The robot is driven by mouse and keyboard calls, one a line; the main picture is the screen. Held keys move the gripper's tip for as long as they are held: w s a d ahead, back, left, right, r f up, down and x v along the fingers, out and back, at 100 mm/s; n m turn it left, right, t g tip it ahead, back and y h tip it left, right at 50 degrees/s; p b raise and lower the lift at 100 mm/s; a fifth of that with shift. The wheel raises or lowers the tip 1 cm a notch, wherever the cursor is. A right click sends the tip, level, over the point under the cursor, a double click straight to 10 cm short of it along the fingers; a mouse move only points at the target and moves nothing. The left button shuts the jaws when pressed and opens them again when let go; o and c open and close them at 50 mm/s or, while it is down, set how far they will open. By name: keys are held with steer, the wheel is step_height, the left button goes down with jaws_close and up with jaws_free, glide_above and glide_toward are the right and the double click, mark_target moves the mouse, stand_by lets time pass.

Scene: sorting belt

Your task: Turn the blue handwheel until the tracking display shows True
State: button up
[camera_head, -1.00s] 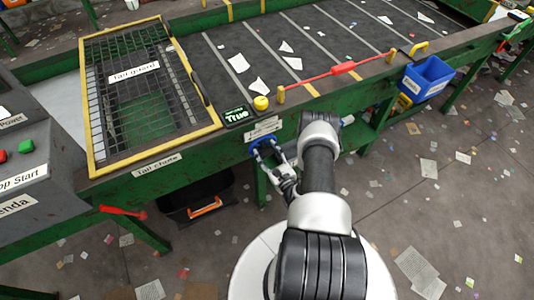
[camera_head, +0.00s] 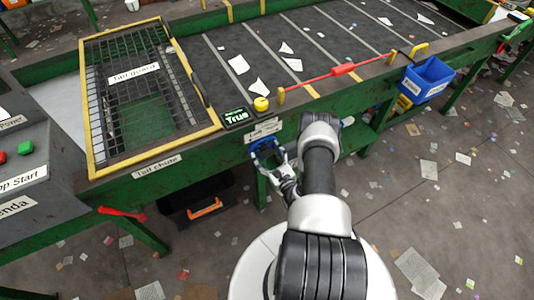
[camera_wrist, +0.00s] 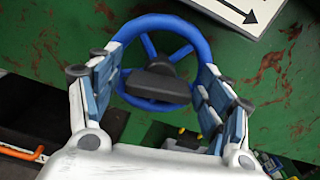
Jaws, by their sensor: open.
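The blue handwheel (camera_wrist: 204,46) is mounted on the green side of the belt frame, with spokes and a dark hub. In the head view the handwheel (camera_head: 256,146) is partly hidden by my gripper (camera_head: 282,168). In the wrist view my gripper (camera_wrist: 158,95) is open, with one finger on each side of the wheel's lower part. I cannot tell whether the fingers touch the rim. The tracking display (camera_head: 236,116) on the frame's top edge above the wheel reads True in green.
The yellow-edged tail guard (camera_head: 218,124) lies to the left. A blue bin (camera_head: 428,78) hangs at right. A dark crate with an orange handle (camera_head: 205,207) stands below.

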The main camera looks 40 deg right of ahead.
steer(key=shift+s, duration=0.1)
steer(key=v, duration=1.1)
steer(key=shift+s+a, duration=0.2)
steer(key=shift+s, duration=0.2)
